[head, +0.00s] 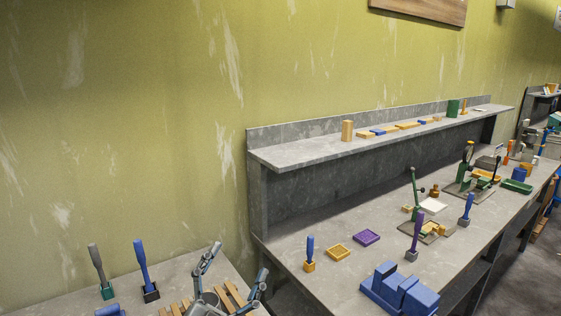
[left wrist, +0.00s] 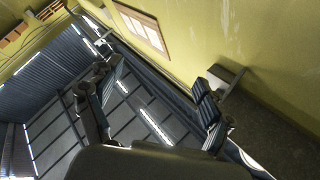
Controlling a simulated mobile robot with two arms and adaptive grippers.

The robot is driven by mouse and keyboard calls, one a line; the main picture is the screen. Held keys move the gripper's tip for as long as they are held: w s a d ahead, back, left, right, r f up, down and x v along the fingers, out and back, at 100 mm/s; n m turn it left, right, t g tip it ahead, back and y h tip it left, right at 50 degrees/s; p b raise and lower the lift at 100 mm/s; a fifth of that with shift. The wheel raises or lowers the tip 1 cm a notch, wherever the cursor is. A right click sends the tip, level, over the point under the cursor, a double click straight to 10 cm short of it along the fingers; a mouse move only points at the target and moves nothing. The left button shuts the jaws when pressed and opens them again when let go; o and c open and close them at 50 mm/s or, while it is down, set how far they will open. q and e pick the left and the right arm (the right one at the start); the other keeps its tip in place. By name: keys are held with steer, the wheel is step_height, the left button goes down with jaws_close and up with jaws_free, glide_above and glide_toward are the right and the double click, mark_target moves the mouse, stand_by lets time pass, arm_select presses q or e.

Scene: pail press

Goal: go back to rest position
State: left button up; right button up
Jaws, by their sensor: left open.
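My left gripper (head: 238,262) is at the bottom of the head view, in front of the small grey table at the lower left. Its two fingers are spread apart and point upward, with nothing between them. In the left wrist view, the same gripper (left wrist: 155,90) shows its fingers wide apart, facing the ceiling and upper wall. My right gripper is in neither view.
The small table (head: 185,272) holds a green-based stamp (head: 98,268), a blue-handled stamp (head: 143,268) and wooden slats (head: 233,293) beside my gripper. On the right, a long grey bench (head: 335,285) carries a blue block rack (head: 398,290), trays and hand presses.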

arm_select(q)
steer(key=s+a+f+n+g+y, duration=0.1)
steer(key=a+f+n+g+y, duration=0.2)
steer(key=a+f+n+y, duration=0.65)
steer(key=s+a+f+g, duration=0.1)
steer(key=s+f+g, duration=0.2)
steer(key=f, duration=0.3)
steer(key=s+a+f+g, duration=0.1)
steer(key=s+f+g, duration=0.2)
steer(key=s+f, duration=0.3)
steer(key=s+a+f+g, duration=0.1)
steer(key=s+f+g, duration=0.2)
steer(key=s+f, duration=0.2)
steer(key=shift+a+f+g, duration=0.3)
steer(key=shift+f, duration=0.2)
steer(key=s+f+g, duration=0.5)
steer(key=s, duration=0.7)
step_height(320, 180, down, 26)
steer(key=s+f+g, duration=0.1)
steer(key=s+a+f+g, duration=0.1)
steer(key=s+a+f, duration=0.1)
steer(key=s+f, duration=1.2)
steer(key=shift+s+a+f, duration=0.3)
steer(key=shift+s+f, duration=0.1)
steer(key=shift+s, duration=0.7)
steer(key=shift+h, duration=0.25)
